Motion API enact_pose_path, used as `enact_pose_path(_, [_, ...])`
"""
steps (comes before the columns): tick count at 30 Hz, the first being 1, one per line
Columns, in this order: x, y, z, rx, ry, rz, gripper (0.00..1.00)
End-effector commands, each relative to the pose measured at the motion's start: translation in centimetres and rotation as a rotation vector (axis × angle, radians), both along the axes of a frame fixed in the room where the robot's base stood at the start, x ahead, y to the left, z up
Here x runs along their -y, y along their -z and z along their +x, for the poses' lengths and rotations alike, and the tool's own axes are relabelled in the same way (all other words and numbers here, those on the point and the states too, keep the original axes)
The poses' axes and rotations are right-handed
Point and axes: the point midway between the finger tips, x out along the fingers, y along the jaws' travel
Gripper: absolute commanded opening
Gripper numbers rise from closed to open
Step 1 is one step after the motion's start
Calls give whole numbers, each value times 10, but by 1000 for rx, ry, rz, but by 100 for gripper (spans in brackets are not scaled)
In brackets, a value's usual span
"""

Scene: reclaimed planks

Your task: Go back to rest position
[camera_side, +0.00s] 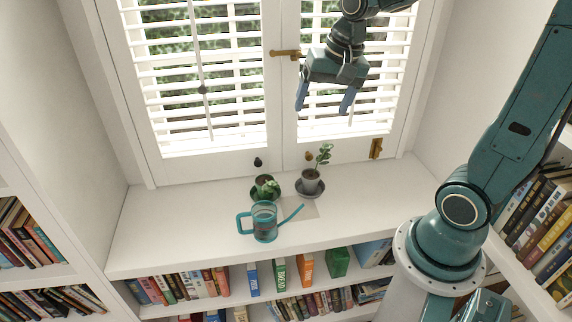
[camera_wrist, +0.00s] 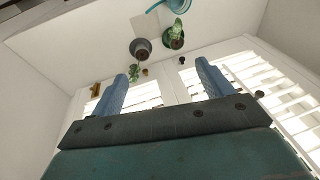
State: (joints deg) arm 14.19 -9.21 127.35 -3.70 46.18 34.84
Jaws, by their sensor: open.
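My gripper (camera_side: 324,96) is open and empty, raised in front of the right window shutter in the side view. Its two blue fingers stand apart, and they also show in the wrist view (camera_wrist: 160,88) with nothing between them. It is well above the white window ledge (camera_side: 165,230) and the things on it, touching none of them. My arm is bent, with the wrist at the top of the side view.
On the ledge stand a teal watering can (camera_side: 264,222), a green succulent (camera_side: 266,187) in a dark pot, and a leafy plant in a grey pot (camera_side: 310,182) on a saucer. White shutters (camera_side: 200,80) stand behind. Bookshelves (camera_side: 285,290) lie below and at both sides.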

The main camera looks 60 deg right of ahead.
Motion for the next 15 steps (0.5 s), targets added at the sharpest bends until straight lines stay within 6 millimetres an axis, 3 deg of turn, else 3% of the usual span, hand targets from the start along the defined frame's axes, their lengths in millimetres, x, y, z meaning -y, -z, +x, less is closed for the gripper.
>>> enact_pose_path(6, [-25,-20,-35,57,-213,-73,79])
enact_pose_path(15, [-50,-33,-84,130,-495,-176,79])
